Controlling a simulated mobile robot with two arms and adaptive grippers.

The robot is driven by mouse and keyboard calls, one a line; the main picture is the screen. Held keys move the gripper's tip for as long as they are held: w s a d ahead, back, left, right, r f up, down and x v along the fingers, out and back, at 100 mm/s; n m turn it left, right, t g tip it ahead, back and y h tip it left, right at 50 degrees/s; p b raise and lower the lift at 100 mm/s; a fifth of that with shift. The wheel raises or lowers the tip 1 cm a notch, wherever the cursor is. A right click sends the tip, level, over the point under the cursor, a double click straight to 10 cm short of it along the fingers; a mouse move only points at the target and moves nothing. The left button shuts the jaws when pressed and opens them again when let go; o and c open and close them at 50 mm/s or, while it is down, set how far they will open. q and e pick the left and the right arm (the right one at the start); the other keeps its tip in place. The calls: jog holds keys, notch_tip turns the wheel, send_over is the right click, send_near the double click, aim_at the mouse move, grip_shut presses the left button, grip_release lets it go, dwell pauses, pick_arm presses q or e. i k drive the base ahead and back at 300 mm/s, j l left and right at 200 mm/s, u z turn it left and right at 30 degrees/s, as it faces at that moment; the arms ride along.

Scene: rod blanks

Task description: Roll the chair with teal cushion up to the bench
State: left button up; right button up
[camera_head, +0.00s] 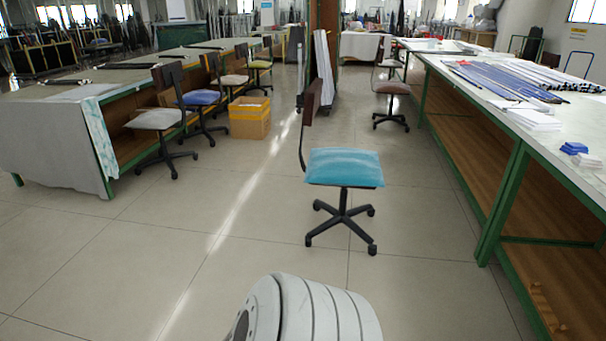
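The chair with the teal cushion (344,168) stands upright on the open floor, a little right of the picture's middle. It has a dark backrest at its left side and a black wheeled star base. A long bench (483,194) with a green frame and pale top runs along the right, with clear floor between it and the chair. Another bench (60,130) with a pale top stands on the left. A white rounded part of mine shows at the bottom middle, apart from the chair. Neither of my grippers is in view.
Grey (155,119), blue (201,97) and other chairs line the left bench beside a yellow box (249,117). A brown-cushioned chair (391,88) stands farther back by the right bench. Rods (515,80) lie on the right bench. The floor around the teal chair is clear.

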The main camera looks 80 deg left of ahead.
aim_at(341, 215)
jog(key=u, duration=2.55)
